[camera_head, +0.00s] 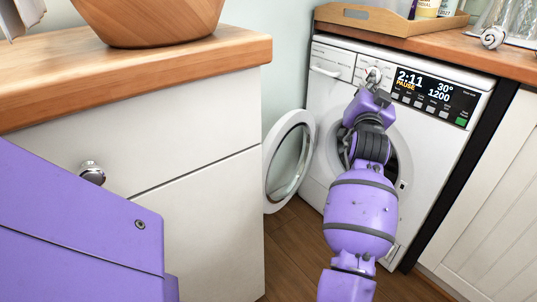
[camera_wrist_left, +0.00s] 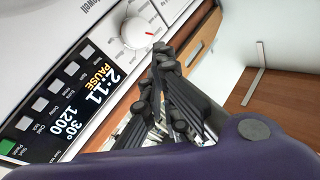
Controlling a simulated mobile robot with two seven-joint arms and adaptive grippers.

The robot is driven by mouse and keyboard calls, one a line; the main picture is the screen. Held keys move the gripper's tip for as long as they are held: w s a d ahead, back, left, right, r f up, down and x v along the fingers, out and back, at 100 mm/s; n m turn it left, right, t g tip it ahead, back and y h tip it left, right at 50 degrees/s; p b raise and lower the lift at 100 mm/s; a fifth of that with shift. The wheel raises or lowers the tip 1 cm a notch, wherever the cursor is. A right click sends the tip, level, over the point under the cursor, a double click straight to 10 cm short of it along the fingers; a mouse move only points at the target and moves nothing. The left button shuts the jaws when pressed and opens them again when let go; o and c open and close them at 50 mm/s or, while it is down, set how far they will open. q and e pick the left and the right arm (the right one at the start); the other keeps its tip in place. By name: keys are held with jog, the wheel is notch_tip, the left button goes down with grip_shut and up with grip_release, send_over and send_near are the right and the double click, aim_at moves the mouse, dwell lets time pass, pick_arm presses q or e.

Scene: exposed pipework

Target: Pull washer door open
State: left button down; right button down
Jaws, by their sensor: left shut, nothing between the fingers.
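The white washer (camera_head: 330,100) stands under the wooden counter, with its display reading PAUSE. Its round door (camera_head: 290,160) is swung open to the left, showing its glass centre and white rim. The drum opening is partly hidden behind my left arm. My left gripper (camera_head: 371,77) is shut and empty, up in front of the control panel near the dial, well apart from the door. In the left wrist view, its dark fingers (camera_wrist_left: 163,58) are together close to the dial (camera_wrist_left: 144,30), which also shows the panel (camera_wrist_left: 65,100). The door is not in that view. My right gripper is out of view.
A white cabinet (camera_head: 200,135) with a round knob (camera_head: 92,172) stands at the left, its corner close to the open door. A wooden tray (camera_head: 390,20) with bottles sits above the washer. Another white cabinet (camera_head: 490,190) is at the right. Bare wooden floor (camera_head: 295,245) lies below the door.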

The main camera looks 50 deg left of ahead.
pick_arm(q)
notch_tip(320, 180, up, 13)
jog(key=s+n+t+y, duration=0.15)
jog(key=n+y, duration=0.35)
jog(key=n, duration=0.9)
jog(key=s+a+n+g+y+p, duration=0.1)
jog(key=s+a+n+g+y, duration=0.4)
jog(key=n, duration=0.6)
jog(key=s+a+n+g+y, duration=0.1)
jog(key=a+n+g+y, duration=0.1)
jog(key=n+g, duration=0.7)
jog(key=s+a+f+n+g+h, duration=0.1)
jog(key=s+f+n+g+h, duration=0.1)
jog(key=f+n+h, duration=0.4)
jog(key=s+a+f+n+g+h, duration=0.1)
jog(key=s+f+n+g, duration=0.1)
jog(key=f+n, duration=0.7)
jog(key=s+d+f+n+g+h, duration=0.1)
jog(key=s+d+f+n+h, duration=0.15)
jog(key=f, duration=0.45)
jog(key=s+d+f+n+g+h, duration=0.1)
jog(key=d+f+n+g+h, duration=0.2)
jog(key=f, duration=0.4)
jog(key=s+a+f+t+h+b, duration=0.1)
jog(key=s+a+f+b, duration=0.1)
jog(key=a+f, duration=0.5)
jog(key=shift+s+a, duration=0.6)
jog(key=shift+a, duration=0.65)
